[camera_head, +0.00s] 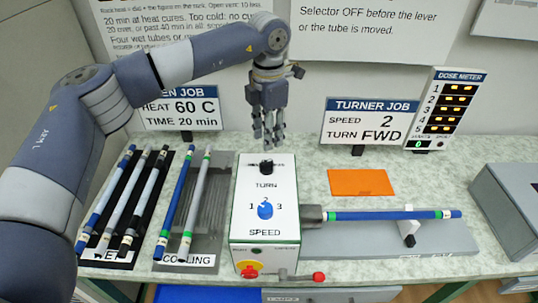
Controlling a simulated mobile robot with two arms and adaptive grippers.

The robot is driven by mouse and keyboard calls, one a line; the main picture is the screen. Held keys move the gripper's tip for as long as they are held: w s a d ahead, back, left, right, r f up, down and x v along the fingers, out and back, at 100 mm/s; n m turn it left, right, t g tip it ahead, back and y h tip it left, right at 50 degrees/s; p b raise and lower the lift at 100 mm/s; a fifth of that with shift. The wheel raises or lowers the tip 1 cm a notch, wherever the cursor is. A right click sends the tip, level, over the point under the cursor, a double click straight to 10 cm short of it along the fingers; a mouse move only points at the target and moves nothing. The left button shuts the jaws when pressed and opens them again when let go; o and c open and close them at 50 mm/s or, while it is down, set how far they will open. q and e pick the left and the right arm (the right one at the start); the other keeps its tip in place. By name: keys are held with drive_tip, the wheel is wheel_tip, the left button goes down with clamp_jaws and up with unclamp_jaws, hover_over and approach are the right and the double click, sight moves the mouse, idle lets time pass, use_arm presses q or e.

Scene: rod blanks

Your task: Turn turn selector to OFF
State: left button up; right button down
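The turner's white control box (239,205) stands at the middle of the bench. Its black turn selector (266,167) is near the top of the panel, above the word TURN; its pointer direction is too small to read. My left gripper (268,140) hangs just above and behind the selector, fingers pointing down with gaps between them, apart from the knob and holding nothing. The blue speed knob (265,210) sits lower, with 1, 2 and 3 around it. A blue tube (375,215) extends right from the box's chuck (312,214). My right gripper is not in view.
A red-and-yellow button (249,269) and a red-ended lever (318,277) are at the box's front. Wet and cooling racks with several tubes (172,205) stand left. An orange mat (361,182) lies behind the tube. The sign (367,121) reads SPEED 2, TURN FWD.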

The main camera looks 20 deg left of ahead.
sight(268, 161)
use_arm(q)
wheel_tip(268, 161, down, 7)
drive_tip(key=shift+f+p, duration=0.1)
drive_tip(key=shift+p, duration=1)
drive_tip(key=shift+f, duration=0.6)
clamp_jaws()
